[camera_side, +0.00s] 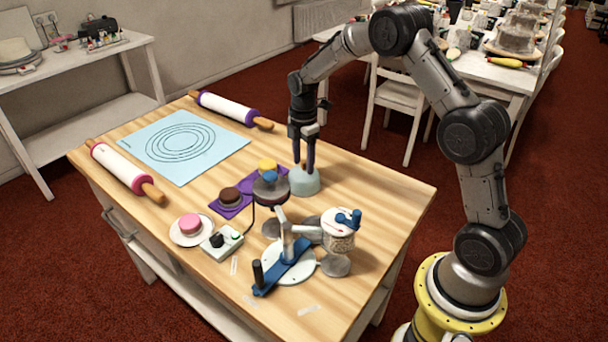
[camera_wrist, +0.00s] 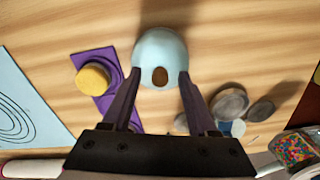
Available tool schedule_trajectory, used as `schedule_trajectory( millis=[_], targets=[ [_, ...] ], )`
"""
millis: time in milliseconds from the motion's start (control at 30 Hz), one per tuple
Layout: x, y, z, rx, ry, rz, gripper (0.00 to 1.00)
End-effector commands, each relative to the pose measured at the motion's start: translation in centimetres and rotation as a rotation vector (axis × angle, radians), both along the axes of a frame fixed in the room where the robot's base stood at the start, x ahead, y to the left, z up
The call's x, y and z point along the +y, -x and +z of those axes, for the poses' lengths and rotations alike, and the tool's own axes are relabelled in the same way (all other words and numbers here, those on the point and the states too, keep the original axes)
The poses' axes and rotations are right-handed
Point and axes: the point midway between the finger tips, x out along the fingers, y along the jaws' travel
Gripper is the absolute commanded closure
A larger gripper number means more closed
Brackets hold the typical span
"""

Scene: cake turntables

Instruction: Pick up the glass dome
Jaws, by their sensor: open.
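The glass dome (camera_side: 304,184) is a pale blue, rounded cover standing on the wooden table. In the wrist view the dome (camera_wrist: 158,45) shows from above with a brown knob (camera_wrist: 160,76) on it. My gripper (camera_side: 305,168) points straight down over the dome. In the wrist view my gripper (camera_wrist: 159,73) is open, with one finger on each side of the knob and gaps between. I cannot tell whether the fingertips touch the dome's surface.
Purple mats with a yellow cake (camera_wrist: 93,77) and a brown cake (camera_side: 230,196) lie beside the dome. A turntable rig with a blue bar (camera_side: 285,268) and a jar of sprinkles (camera_side: 338,240) stand in front. A blue mat (camera_side: 185,147) and rolling pins (camera_side: 127,172) lie left.

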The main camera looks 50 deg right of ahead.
Motion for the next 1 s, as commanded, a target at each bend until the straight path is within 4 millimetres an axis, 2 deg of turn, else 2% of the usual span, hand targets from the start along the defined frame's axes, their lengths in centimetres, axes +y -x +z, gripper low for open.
schedule_trajectory(
  millis=[167,500,1000],
  targets=[
    [0.01,0.00,-0.01,0.000,0.000,0.000,0.41],
    [0.02,-0.01,0.03,0.000,0.000,0.000,1.00],
    [0.01,-0.02,0.06,-0.001,0.000,0.000,1.00]
  ],
)
